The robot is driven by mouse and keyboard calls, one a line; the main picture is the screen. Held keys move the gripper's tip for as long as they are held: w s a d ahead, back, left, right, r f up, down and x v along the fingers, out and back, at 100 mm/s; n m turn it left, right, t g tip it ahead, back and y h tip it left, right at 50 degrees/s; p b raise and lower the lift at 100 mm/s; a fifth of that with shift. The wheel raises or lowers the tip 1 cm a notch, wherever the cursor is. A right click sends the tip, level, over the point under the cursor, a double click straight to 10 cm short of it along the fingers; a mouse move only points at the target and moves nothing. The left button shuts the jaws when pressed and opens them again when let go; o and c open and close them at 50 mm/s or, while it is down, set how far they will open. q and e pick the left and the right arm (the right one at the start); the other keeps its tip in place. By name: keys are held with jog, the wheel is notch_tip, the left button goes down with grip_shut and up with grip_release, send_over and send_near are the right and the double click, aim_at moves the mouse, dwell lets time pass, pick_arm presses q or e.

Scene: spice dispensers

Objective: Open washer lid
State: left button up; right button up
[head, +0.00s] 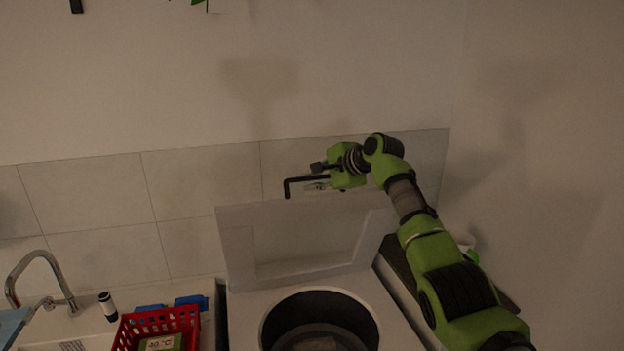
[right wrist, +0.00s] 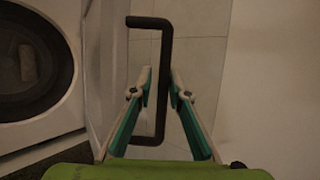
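The white washer (head: 245,318) stands at the bottom centre of the head view, its round dark drum opening (head: 322,322) uncovered. Its lid (head: 237,243) stands raised, close to upright, at the back of the opening. A black bar handle (head: 288,188) sits at the lid's top edge; it also shows in the right wrist view (right wrist: 162,100). My right gripper (right wrist: 161,72) is at this handle, with one finger on each side of the bar. The fingertips look apart, with a gap at the left finger; contact at the right finger is unclear. My left gripper is not in view.
A red basket (head: 160,324) with a labelled item stands left of the washer, with blue objects behind it. A faucet (head: 40,262) and a dark-and-white bottle (head: 107,306) are farther left. The tiled wall (head: 205,190) is close behind the lid.

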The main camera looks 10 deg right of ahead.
jog(key=shift+w+r, duration=0.1)
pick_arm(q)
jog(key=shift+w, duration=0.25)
pick_arm(e)
jog(key=v, duration=1.2)
